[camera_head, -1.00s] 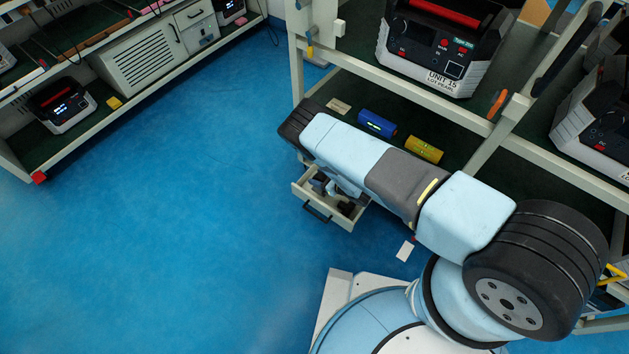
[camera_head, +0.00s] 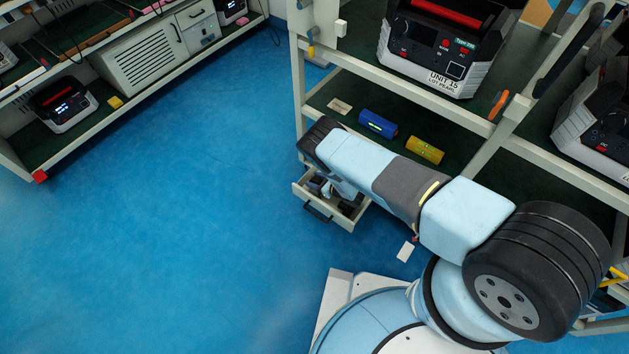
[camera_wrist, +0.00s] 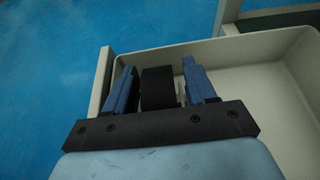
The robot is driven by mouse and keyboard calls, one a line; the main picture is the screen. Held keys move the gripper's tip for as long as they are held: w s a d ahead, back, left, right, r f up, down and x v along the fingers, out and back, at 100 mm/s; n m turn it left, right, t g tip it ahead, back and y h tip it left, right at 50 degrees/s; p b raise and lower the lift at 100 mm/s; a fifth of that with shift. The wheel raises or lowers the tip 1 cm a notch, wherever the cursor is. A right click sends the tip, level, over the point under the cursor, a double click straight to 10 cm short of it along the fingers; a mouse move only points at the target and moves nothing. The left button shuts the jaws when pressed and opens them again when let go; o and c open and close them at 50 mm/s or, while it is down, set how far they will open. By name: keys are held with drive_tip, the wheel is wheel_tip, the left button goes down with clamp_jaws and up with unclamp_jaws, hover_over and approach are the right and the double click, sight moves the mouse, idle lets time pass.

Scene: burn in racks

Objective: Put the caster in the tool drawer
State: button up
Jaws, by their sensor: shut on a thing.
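The caster (camera_wrist: 157,88) shows as a black wheel in the wrist view, with a thin metal part at its right. My gripper (camera_wrist: 157,82) has blue fingers on either side of it and is shut on it. The tool drawer (camera_wrist: 260,62) is pale and open below. The caster and fingers lie within its outline, near a corner; their height above its floor is unclear. In the head view, the drawer (camera_head: 337,220) is pulled out under the rack, and my gripper (camera_head: 322,187) is over it, partly hidden by my arm. Dark shapes show inside the drawer.
A blue block (camera_head: 377,124) and a yellow block (camera_head: 425,150) lie on the rack shelf beside my arm. Unit 15 (camera_head: 440,50) stands on the shelf above. A white card (camera_head: 405,252) lies on the floor. The blue floor to the left is clear.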

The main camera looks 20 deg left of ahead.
drive_tip(key=o, duration=1.3)
drive_tip(key=v, duration=1.2)
